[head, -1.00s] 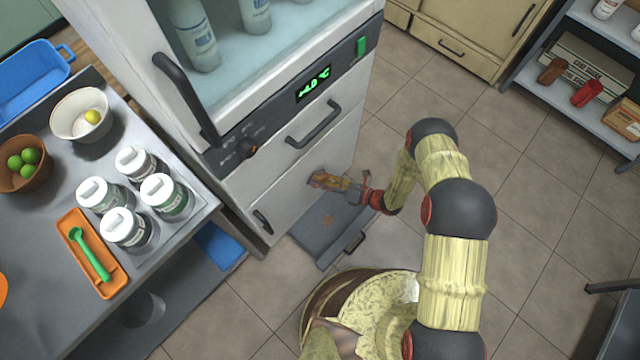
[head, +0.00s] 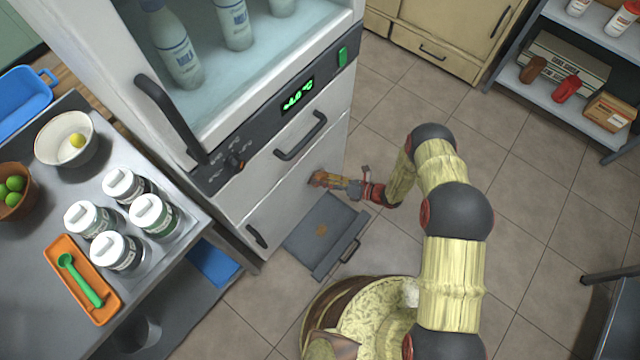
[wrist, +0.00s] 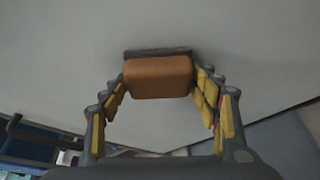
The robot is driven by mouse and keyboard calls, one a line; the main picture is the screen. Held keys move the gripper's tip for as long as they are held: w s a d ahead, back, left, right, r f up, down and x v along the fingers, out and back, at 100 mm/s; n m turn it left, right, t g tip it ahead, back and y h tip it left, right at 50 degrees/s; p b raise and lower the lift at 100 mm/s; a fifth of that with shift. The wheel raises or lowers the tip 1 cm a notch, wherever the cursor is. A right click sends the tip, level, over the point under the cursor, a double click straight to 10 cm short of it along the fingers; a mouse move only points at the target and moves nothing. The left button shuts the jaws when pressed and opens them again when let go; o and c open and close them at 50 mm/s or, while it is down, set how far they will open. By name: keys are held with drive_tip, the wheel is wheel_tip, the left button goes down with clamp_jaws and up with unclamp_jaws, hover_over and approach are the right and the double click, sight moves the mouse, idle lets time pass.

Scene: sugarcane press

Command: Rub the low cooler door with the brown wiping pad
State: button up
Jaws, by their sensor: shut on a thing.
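The low cooler door (head: 285,205) is the white lower panel of the cooler, with a dark handle (head: 256,236) at its lower left. My gripper (head: 330,181) is beside this door, near its right part. It is shut on the brown wiping pad (head: 317,178). In the wrist view the pad (wrist: 158,78) sits between the fingertips, its dark far edge against or very close to the pale door surface (wrist: 60,60). I cannot tell for certain whether it touches.
A grey flat panel with a handle (head: 325,235) lies low in front of the cooler. A drawer handle (head: 300,137) sticks out above my gripper. A counter with jars (head: 118,252) stands left. Tiled floor on the right is clear up to the shelf (head: 570,98).

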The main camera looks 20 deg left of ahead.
drive_tip(key=shift+w+d, duration=0.2)
drive_tip(key=shift+w, duration=0.3)
drive_tip(key=s+d, duration=0.2)
drive_tip(key=d, duration=0.3)
drive_tip(key=shift+s+d, duration=0.2)
drive_tip(key=shift+d, duration=0.1)
drive_tip(key=shift+d, duration=0.1)
drive_tip(key=shift+s+d, duration=0.3)
drive_tip(key=shift+d, duration=0.35)
drive_tip(key=shift+s+d, duration=0.3)
drive_tip(key=shift+d, duration=0.35)
